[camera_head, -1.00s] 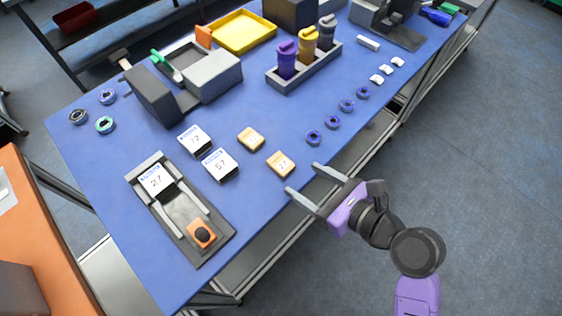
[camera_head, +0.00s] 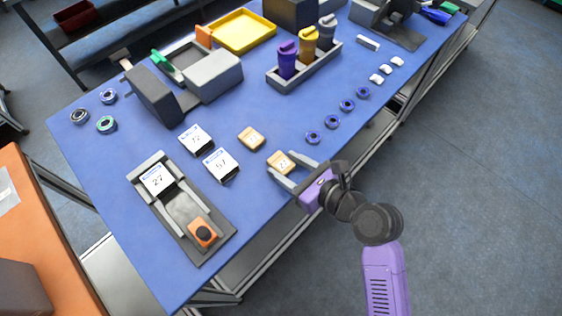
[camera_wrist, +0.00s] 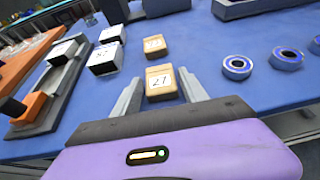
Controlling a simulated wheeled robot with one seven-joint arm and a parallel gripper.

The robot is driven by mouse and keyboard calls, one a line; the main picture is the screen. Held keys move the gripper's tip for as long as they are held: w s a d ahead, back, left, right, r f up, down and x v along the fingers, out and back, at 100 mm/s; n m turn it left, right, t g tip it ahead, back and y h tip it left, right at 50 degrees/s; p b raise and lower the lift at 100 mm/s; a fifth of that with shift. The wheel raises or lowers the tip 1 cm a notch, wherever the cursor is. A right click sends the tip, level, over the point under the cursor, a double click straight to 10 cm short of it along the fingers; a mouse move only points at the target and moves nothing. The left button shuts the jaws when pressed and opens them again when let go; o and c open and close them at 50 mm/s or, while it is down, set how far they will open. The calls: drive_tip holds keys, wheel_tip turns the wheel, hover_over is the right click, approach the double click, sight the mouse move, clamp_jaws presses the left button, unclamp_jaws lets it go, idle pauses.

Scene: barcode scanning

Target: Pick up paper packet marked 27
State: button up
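The paper packet marked 27 (camera_head: 281,163) is a small tan packet with a white label, lying on the blue table near its front edge. In the wrist view the fingers (camera_wrist: 160,92) flank the packet with small gaps visible. A second tan packet (camera_head: 251,138) lies just behind it; it also shows in the wrist view (camera_wrist: 154,46).
White boxes marked 72 (camera_head: 195,139) and 57 (camera_head: 221,165) lie to the left. Another white box marked 27 (camera_head: 157,180) sits in a grey scanner fixture (camera_head: 204,257) with an orange button. Several blue rings (camera_head: 332,122) lie to the right.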

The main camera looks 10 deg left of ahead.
clamp_jaws()
drive_tip(key=shift+r, duration=0.1)
